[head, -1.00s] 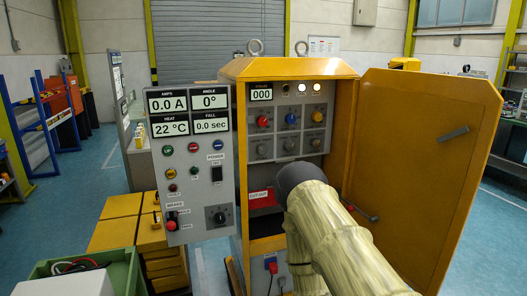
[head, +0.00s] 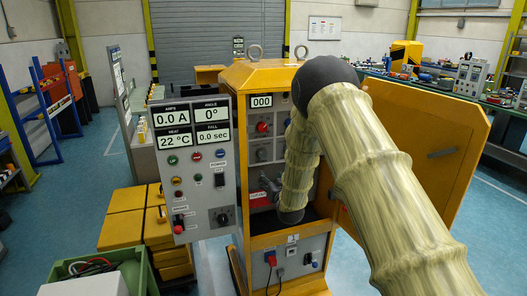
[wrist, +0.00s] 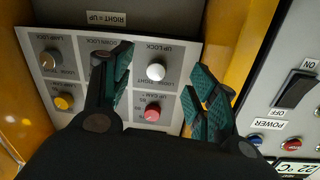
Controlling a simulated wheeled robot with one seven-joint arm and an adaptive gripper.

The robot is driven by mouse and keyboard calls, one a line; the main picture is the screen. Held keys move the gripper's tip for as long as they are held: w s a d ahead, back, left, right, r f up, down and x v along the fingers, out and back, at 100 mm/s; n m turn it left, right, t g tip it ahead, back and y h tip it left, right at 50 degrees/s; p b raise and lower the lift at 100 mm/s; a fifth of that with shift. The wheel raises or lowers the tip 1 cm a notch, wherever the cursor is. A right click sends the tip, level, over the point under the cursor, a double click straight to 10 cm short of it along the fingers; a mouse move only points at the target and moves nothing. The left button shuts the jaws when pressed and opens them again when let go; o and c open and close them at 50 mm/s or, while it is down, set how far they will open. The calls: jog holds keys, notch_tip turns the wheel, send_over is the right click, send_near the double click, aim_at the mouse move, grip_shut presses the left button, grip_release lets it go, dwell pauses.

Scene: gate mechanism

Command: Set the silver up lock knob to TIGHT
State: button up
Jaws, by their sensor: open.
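The silver up lock knob (wrist: 156,72) shows in the wrist view, upside down, under its UP LOCK label. In the head view the knob (head: 262,154) sits below the red knob on the cabinet's inner panel. My gripper (wrist: 163,62) is open, with one finger on each side of the knob in the picture. I see no contact with the knob, and I cannot tell the gap in depth. The knob's pointer is too small to read. In the head view my arm covers much of the panel.
My left finger hides part of the middle column. The grey control box (wrist: 290,95) stands close on the right. The open yellow door (head: 425,135) is at the head view's right.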

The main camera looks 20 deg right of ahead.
aim_at(263, 155)
jog(key=shift+t, duration=0.4)
jog(key=shift+w+d+r+p, duration=0.1)
jog(key=shift+w+r+p, duration=0.6)
jog(key=shift+w, duration=1.4)
jog(key=shift+w+d+r+p, duration=0.1)
jog(key=shift+w+r+p, duration=0.65)
jog(key=shift+w, duration=1.35)
jog(key=shift+w+d+r+p, duration=0.1)
jog(key=shift+w+r+p, duration=0.6)
jog(key=shift+w, duration=1.4)
jog(key=shift+f, duration=0.15)
jog(key=c, duration=1)
